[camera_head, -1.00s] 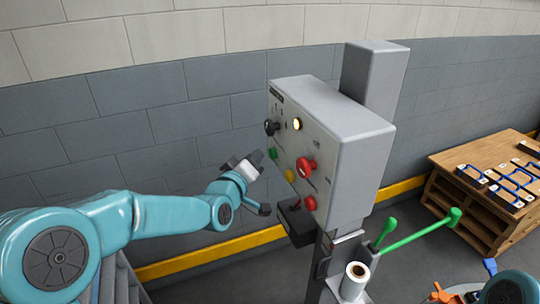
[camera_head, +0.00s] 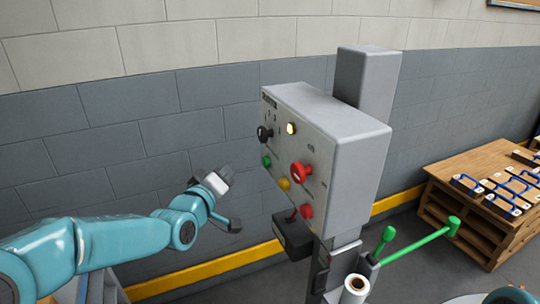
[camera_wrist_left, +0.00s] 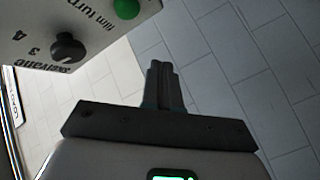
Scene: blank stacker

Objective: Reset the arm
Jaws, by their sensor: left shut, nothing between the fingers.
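My left arm comes in from the left in the head view. Its gripper (camera_head: 226,173) is shut and empty, to the left of the grey control box (camera_head: 350,160) and apart from it. In the left wrist view the shut fingers (camera_wrist_left: 162,80) point toward the wall. The box face carries a black knob (camera_head: 264,133), a green button (camera_head: 266,161), a red mushroom button (camera_head: 301,173) and a lit lamp (camera_head: 291,128). The black knob (camera_wrist_left: 68,48) and green button (camera_wrist_left: 126,8) also show in the left wrist view. My right gripper is not in view.
A small black box (camera_head: 292,238) hangs under the control box. Green-handled levers (camera_head: 420,239) and a white roll (camera_head: 355,286) are at the lower right. A wooden pallet stack (camera_head: 480,190) stands at the right. The grey wall (camera_head: 130,140) is behind.

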